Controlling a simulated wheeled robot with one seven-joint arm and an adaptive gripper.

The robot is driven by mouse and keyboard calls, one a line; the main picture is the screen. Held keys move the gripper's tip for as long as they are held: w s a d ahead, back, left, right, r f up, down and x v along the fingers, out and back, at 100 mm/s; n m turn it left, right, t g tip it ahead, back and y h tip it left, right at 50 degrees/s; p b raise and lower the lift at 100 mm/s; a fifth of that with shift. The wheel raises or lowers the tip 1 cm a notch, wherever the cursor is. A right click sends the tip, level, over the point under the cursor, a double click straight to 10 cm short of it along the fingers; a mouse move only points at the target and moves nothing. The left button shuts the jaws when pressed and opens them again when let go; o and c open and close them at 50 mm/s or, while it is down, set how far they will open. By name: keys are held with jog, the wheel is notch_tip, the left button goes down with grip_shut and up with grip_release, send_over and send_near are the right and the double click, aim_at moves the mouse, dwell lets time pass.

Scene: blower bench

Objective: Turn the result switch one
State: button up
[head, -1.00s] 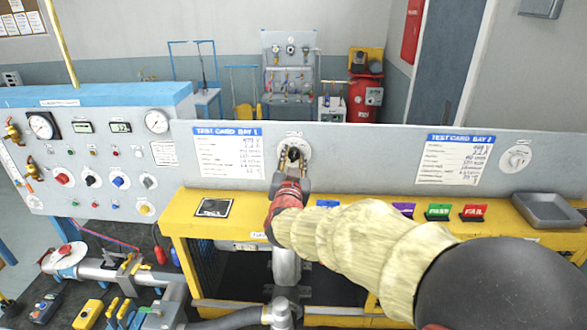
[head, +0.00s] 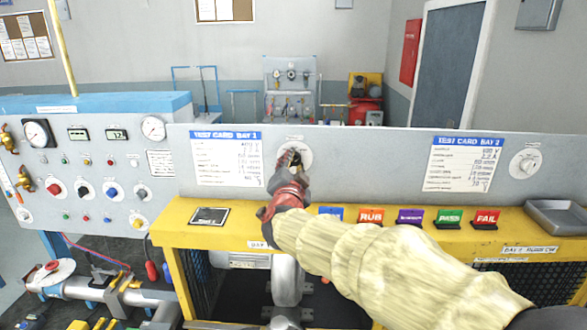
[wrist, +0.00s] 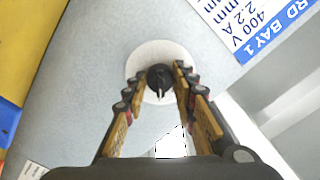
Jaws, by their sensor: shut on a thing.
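The bay 1 result switch is a dark knob (wrist: 159,76) on a round white plate (head: 296,143) on the grey panel, just right of the Test Card Bay 1 sheet (head: 226,158). My gripper (head: 292,160) is at this switch, with its fingers closed around the knob. In the wrist view the two yellow-and-black fingers (wrist: 157,84) lie on either side of the knob. In the head view the gripper hides most of the knob. A similar switch (head: 525,162) is on the panel beside the Test Card Bay 2 sheet (head: 463,164).
A yellow bench ledge below holds colored tags, among them a red Fail tag (head: 486,218) and a green tag (head: 449,218). A grey tray (head: 556,217) sits at the right. A control panel with gauges and knobs (head: 90,165) stands at the left.

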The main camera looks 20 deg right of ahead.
dwell(0.3)
jog(key=o, duration=1.1)
jog(key=shift+o, duration=0.3)
jog(key=v, duration=1.2)
